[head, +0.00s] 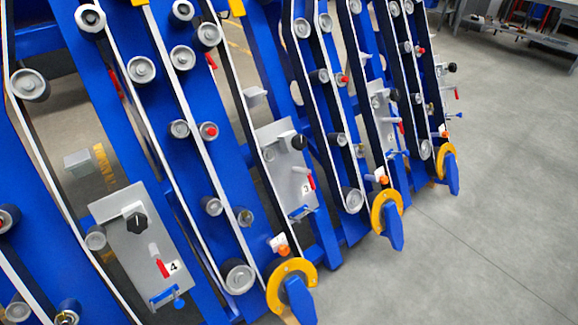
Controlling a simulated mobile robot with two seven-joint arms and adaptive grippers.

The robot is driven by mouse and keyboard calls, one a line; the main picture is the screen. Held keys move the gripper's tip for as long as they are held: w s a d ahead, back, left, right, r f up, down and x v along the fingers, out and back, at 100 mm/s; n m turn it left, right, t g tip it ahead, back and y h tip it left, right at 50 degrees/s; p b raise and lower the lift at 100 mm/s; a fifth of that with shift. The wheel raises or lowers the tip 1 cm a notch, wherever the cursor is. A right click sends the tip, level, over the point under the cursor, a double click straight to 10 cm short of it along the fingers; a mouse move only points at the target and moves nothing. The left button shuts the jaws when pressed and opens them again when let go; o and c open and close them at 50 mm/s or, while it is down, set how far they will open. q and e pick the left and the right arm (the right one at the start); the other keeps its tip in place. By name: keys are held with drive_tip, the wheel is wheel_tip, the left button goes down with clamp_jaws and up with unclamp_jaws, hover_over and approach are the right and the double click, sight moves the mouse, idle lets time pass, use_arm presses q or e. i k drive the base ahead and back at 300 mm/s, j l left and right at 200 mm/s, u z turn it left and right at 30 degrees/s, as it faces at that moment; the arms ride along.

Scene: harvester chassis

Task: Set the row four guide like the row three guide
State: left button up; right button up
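The row four guide is a light grey plate (120,240) at lower left, beside a small card marked 4 (174,267). It carries a black knob (135,217), a red handle (162,268) pointing down and right, and a blue T-shaped part (168,298) at its lower edge. The row three guide is a similar grey plate (283,160) near the middle, with a card marked 3 (307,188). It has a black knob (299,142) at its right edge and a red handle (311,181). Exact settings are too small to tell. Neither gripper is in view.
Blue sloping row frames (190,90) with white-edged belts and grey rollers fill the left and middle. Yellow discs with blue tips (291,285) stick out at their lower ends. Grey floor (480,230) is free at right. A workbench (520,30) stands at far right.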

sight(179, 302)
drive_tip(key=u, duration=1.25)
